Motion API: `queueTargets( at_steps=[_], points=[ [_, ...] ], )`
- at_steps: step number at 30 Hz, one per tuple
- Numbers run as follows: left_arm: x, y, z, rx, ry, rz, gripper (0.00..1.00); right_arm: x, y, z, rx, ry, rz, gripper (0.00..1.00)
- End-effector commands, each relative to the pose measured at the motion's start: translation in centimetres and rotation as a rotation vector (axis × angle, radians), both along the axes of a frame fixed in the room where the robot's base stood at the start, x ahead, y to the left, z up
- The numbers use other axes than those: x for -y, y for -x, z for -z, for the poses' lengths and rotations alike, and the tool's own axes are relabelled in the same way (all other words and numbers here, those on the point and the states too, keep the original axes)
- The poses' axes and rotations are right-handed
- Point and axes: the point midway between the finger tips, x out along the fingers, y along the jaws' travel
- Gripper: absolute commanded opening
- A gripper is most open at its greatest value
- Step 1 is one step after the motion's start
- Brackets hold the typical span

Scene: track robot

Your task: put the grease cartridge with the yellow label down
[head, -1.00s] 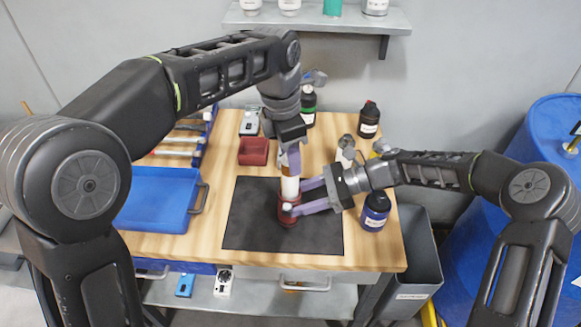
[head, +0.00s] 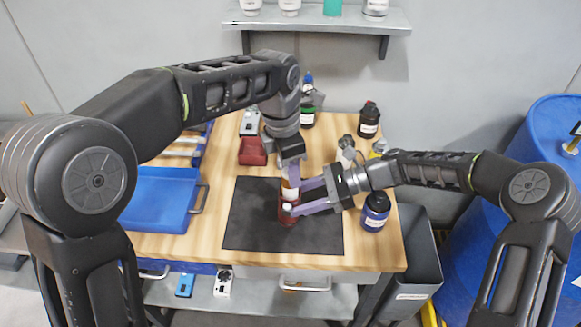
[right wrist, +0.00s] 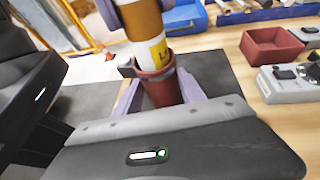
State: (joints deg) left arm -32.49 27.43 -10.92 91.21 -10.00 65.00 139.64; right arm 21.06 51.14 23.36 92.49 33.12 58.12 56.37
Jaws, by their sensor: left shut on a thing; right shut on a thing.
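The grease cartridge (head: 290,192) is a white tube with a brown band. In the right wrist view the cartridge (right wrist: 146,50) shows its yellow label at its lower part, just above the rim of a red round holder (right wrist: 158,90). Its lower end is inside the holder's mouth and hidden. My left gripper (head: 291,170) is shut on the cartridge from above. My right gripper (head: 287,200) is shut on the red holder (head: 287,217) from the right, a finger on each side. The holder is over the black mat (head: 260,232); I cannot tell whether it touches it.
A blue tray (head: 160,200) lies on the left of the wooden bench. A small red bin (head: 252,153) is behind the mat. A dark blue bottle (head: 376,210) stands close to my right gripper. More bottles stand at the back right. The front of the mat is clear.

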Motion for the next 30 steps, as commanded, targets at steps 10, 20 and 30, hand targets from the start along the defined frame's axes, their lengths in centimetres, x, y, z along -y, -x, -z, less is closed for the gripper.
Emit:
queueTargets(
  at_steps=[10,20,30],
  points=[
    [-0.01,-0.01,0.86,0.000,0.000,0.000,0.00,-0.02,-0.01,-0.04,0.000,-0.001,0.000,0.00],
    [-0.01,0.00,0.88,0.000,0.000,0.000,0.56,-0.02,0.00,-0.03,0.000,-0.001,0.000,0.00],
    [0.01,-0.02,0.47,0.000,0.001,0.000,0.56,-0.03,0.00,-0.04,0.000,-0.001,0.000,0.00]
  ],
)
